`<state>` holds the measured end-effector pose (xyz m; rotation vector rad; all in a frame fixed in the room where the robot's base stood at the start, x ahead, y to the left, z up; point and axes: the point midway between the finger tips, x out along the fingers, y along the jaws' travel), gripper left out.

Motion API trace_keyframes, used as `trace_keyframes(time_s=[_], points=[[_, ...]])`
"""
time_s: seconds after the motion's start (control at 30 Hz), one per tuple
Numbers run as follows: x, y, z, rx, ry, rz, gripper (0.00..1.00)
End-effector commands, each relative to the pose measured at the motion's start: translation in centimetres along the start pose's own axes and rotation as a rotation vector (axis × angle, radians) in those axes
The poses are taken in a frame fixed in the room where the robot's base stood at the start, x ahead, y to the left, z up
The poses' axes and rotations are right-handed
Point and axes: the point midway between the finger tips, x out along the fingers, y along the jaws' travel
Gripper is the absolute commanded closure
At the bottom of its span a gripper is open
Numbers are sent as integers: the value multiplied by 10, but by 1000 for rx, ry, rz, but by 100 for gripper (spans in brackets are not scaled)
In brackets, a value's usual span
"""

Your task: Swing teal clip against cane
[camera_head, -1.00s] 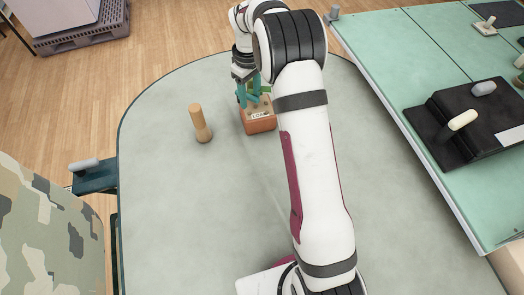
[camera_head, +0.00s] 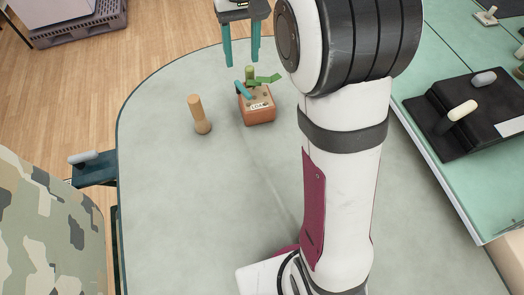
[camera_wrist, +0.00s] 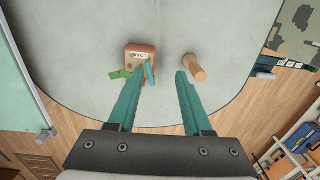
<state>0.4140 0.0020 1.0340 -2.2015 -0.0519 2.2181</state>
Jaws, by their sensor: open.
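A reddish-brown block (camera_head: 258,109) with a pale lettered label stands on the grey table (camera_head: 200,220). A small teal clip (camera_head: 243,90) sticks out at its upper left, beside a green piece (camera_head: 266,79) on top. In the wrist view the teal clip (camera_wrist: 151,74) lies just beyond the left fingertip. A tan wooden post (camera_head: 198,115) stands upright to the left of the block, apart from it; nothing in view is plainly marked as the cane. My gripper (camera_head: 242,62) is open and empty, its teal fingers above and behind the block.
A green side table (camera_head: 420,130) on the right carries a black case (camera_head: 465,122). A camouflage-patterned item (camera_head: 45,230) stands at the left edge. The front left of the grey table is clear.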

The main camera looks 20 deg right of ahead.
Motion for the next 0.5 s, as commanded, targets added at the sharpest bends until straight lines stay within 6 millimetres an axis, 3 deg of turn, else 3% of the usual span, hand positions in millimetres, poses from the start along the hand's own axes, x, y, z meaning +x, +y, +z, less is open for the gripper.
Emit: trace_keyframes(time_s=[0.23, 0.5], points=[[-6, -10, 69, 114, -5, -31, 50], [4, -19, 144, 238, -14, -62, 50]])
